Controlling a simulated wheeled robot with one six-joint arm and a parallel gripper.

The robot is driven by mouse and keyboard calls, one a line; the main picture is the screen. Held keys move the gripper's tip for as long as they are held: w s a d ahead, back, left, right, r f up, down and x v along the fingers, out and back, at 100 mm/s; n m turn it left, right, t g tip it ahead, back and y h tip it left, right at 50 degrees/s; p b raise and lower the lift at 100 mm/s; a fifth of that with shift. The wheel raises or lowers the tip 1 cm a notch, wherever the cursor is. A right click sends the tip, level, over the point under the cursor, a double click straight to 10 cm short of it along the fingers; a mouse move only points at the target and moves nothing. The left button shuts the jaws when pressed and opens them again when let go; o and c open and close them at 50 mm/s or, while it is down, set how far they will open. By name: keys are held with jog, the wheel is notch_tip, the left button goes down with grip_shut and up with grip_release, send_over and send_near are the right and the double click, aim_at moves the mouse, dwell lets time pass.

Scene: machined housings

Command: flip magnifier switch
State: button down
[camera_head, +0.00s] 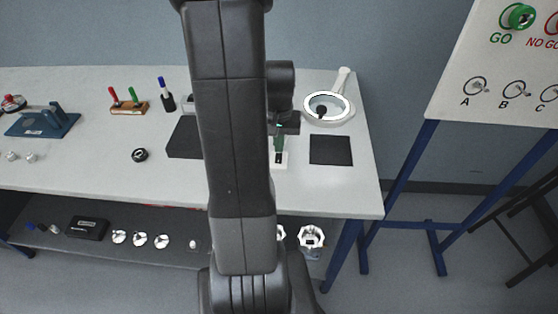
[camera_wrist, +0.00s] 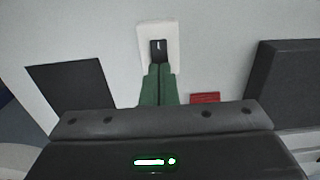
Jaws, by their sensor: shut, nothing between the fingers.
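The magnifier (camera_head: 345,117) is a white ring lamp with a pale arm at the right back of the table. The switch is a small white plate with a black rocker (camera_wrist: 158,45) on the table in front of it; the plate also shows in the head view (camera_head: 284,164). My gripper (camera_wrist: 160,68) has green fingers pressed together with nothing between them. Its tips are right at the near edge of the black rocker in the wrist view; I cannot tell whether they touch it. The gripper also shows in the head view (camera_head: 279,150), partly beside my arm.
A black square mat (camera_head: 331,150) lies right of the switch. A dark block (camera_head: 185,138) is to its left, partly hidden by my arm. A red piece (camera_wrist: 205,98) lies close by the fingers. A board on blue legs (camera_head: 500,70) stands to the right.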

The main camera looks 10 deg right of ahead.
jog(key=shift+f+b, duration=0.75)
jog(key=shift+f, duration=0.2)
dwell(0.4)
jog(key=shift+r+p, duration=2.75)
jog(key=shift+r, duration=0.8)
jog(key=shift+f, duration=0.15)
notch_tip(320, 180, down, 7)
jog(key=b, duration=0.5)
jog(key=shift+b, duration=0.35)
